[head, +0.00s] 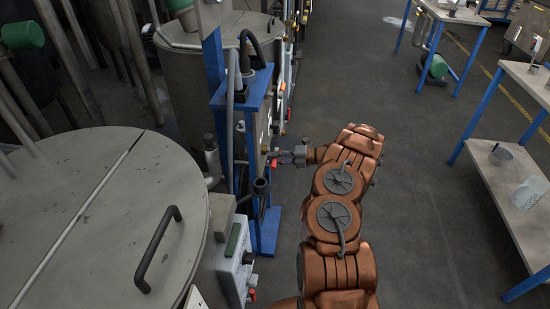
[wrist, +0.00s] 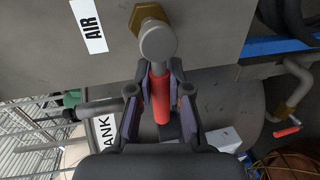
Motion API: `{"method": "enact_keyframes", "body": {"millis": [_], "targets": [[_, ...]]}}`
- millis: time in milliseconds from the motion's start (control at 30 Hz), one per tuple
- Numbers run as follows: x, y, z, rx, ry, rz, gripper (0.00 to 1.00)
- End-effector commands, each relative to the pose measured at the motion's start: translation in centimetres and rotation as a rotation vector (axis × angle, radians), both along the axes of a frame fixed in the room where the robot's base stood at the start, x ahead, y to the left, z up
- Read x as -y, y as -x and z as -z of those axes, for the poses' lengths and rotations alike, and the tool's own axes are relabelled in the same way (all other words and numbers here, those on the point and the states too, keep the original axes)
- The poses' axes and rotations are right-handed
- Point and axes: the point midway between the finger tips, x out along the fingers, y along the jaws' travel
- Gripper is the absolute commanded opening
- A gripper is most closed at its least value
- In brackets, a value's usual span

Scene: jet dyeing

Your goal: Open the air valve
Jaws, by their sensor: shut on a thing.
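The air valve (wrist: 157,42) has a round grey stem on a brass hex fitting and a red lever. It sits beside a white "AIR" label (wrist: 89,25) on a grey panel. In the wrist view the red lever (wrist: 161,108) points down from the stem. My gripper (wrist: 161,82) is shut on this lever, with one finger on each side. In the head view my gripper (head: 289,157) is at the blue frame, and a bit of red shows by its fingertips. The lever is mostly hidden there.
A second red-handled valve (wrist: 287,131) is on a pipe at the right of the wrist view. The blue frame (head: 265,215) and large tank lid (head: 90,220) stand to the left. A bench (head: 510,200) is at the right, with clear floor between.

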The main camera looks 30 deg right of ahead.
Motion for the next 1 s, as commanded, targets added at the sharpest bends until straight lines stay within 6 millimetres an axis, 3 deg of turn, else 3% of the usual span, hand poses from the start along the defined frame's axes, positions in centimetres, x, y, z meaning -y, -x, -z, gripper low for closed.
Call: {"method": "enact_keyframes", "body": {"millis": [400, 433, 667, 1000], "targets": [[0.04, -0.10, -0.12, -0.003, -0.004, 0.001, 0.00], [0.04, -0.10, -0.12, -0.003, -0.004, 0.001, 0.21], [0.06, -0.05, -0.09, -0.004, -0.003, 0.001, 0.44], [0.24, 0.11, -0.12, -0.004, -0.003, 0.001, 0.44]]}}
